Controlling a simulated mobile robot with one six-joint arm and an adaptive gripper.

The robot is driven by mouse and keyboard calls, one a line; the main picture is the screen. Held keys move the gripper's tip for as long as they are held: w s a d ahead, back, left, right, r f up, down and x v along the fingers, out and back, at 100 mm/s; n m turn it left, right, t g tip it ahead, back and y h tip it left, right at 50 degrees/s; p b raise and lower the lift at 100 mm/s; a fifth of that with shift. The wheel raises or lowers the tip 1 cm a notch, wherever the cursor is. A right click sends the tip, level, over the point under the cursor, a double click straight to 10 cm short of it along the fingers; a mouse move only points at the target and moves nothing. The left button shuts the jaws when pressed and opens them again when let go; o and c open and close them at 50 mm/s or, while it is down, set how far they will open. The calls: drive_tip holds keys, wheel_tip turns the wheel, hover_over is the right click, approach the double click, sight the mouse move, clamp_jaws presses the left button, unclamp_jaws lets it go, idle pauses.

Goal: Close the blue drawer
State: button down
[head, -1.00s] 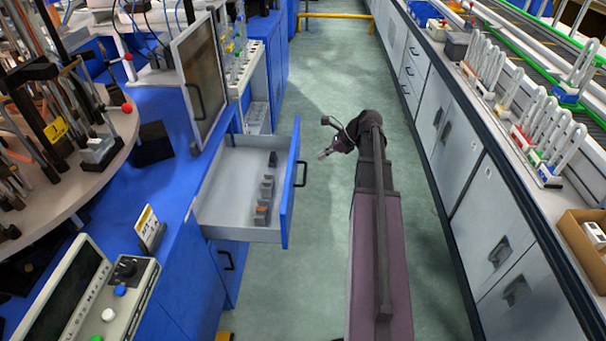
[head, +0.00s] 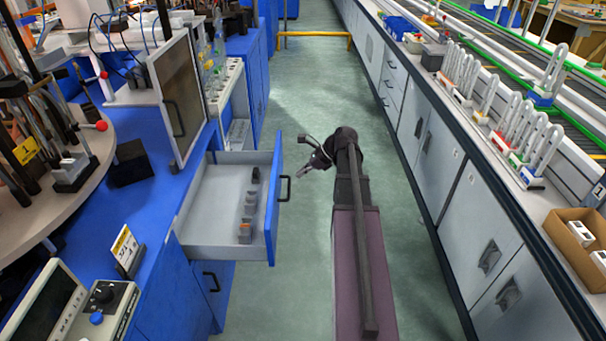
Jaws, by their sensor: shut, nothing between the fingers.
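The blue drawer (head: 274,203) stands pulled out from the blue bench on the left, over the aisle. It has a grey inside with several small dark blocks in a row, and a black handle on its blue front. My gripper (head: 302,175) is shut and empty. It shows to the right of the drawer front, close to the handle in the picture and pointing left. I cannot tell the exact gap between them, but they look apart.
A blue bench with an open glass-panelled door (head: 178,98) stands left, above the drawer. Grey cabinets (head: 440,165) line the right side, with a cardboard box (head: 572,238) on top. The green aisle floor (head: 300,80) is free ahead, up to a yellow rail (head: 315,34).

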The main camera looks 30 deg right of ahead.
drive_tip(key=b+x, duration=0.5)
drive_tip(key=x, duration=0.3)
idle(0.4)
